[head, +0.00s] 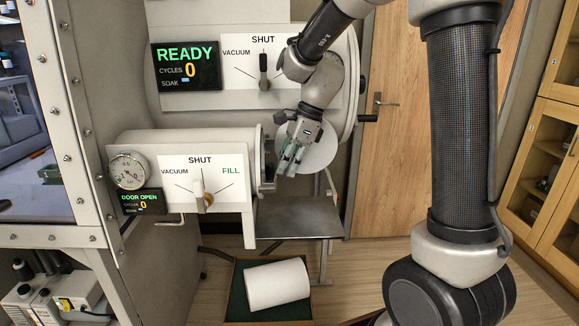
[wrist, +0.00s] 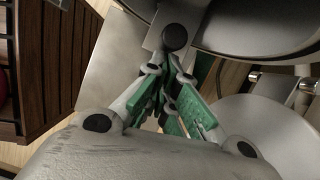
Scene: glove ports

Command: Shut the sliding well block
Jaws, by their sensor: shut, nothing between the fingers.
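No part is clearly recognisable as a sliding well block. The small cylindrical chamber (head: 185,143) has a round end flange, a "DOOR OPEN" display (head: 141,202) and a panel knob (head: 200,196) between VACUUM, SHUT and FILL. A pale round disc (head: 318,150) stands to the right of its end and also shows in the wrist view (wrist: 265,130). My gripper (head: 286,168) is shut and empty, in front of the disc and beside the chamber end. In the wrist view my green-padded gripper (wrist: 172,68) points towards a dark round knob (wrist: 175,38); contact is unclear.
A larger chamber panel with a "READY" display (head: 185,66) is above. A metal shelf (head: 300,218) lies below my gripper. A green-lined box (head: 237,297) holding a white roll (head: 278,283) is on the floor. A wooden door (head: 405,150) stands behind, with cabinets at right.

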